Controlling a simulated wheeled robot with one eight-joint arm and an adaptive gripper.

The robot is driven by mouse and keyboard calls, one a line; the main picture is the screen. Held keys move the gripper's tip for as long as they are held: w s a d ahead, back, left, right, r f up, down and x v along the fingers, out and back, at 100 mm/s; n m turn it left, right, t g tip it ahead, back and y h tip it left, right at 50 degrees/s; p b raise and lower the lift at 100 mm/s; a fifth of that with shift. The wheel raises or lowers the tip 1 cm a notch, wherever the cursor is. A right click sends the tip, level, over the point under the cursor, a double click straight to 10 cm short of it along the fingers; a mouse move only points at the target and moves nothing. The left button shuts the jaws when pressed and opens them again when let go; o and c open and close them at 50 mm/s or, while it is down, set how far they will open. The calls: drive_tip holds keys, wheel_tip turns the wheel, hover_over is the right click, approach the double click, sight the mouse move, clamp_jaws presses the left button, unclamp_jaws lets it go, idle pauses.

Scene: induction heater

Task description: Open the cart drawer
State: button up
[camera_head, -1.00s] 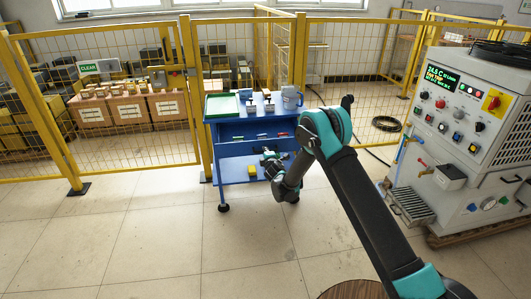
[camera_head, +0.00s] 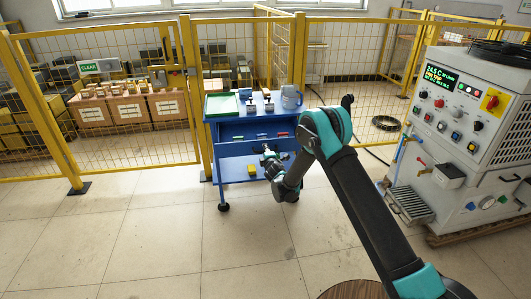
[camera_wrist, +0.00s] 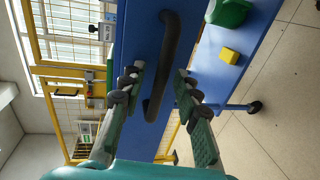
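The blue cart (camera_head: 211,135) stands in front of the yellow fence in the head view. In the wrist view its blue drawer front (camera_wrist: 140,30) carries a black bar handle (camera_wrist: 168,70). My gripper (camera_wrist: 161,70) is open, with one finger on each side of the handle. The handle lies between the fingertips or just beyond them; I cannot tell whether either finger touches it. In the head view my gripper (camera_head: 268,155) is at the cart's front, small and partly covering the drawer front.
A yellow block (camera_head: 252,170) lies on the lower shelf. The heater machine (camera_head: 470,130) stands at right. The floor before the cart is clear.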

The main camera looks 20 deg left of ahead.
drive_tip(key=v, duration=1.2)
drive_tip(key=shift+w, duration=0.15)
drive_tip(key=w+d+r+m+g+h, duration=0.1)
drive_tip(key=w+d+r+m+h, duration=0.3)
drive_tip(key=d, duration=0.8)
drive_tip(key=s+d+r+m+h, duration=0.15)
drive_tip(key=d+r+m, duration=0.4)
drive_tip(key=d, duration=0.65)
drive_tip(key=s+d+r+m+g+h, duration=0.1)
drive_tip(key=s+d+r+m+g, duration=0.2)
drive_tip(key=d, duration=0.6)
drive_tip(key=s+d+m+h, duration=0.25)
drive_tip(key=s+d, duration=0.35)
drive_tip(key=d, duration=0.3)
drive_tip(key=s+d+f+m+g, duration=0.1)
drive_tip(key=s+d+m, duration=0.2)
drive_tip(key=s, duration=0.5)
drive_tip(key=s+d+f+m+g, duration=0.1)
drive_tip(key=s+d+m+g, duration=0.1)
drive_tip(key=s+d, duration=0.3)
drive_tip(key=s+d+f+m+g+y, duration=0.1)
drive_tip(key=s+d+m, duration=0.3)
drive_tip(key=s, duration=0.9)
drive_tip(key=shift+f+g, duration=0.25)
drive_tip(key=shift+g, duration=0.35)
drive_tip(key=shift+w+a, duration=0.15)
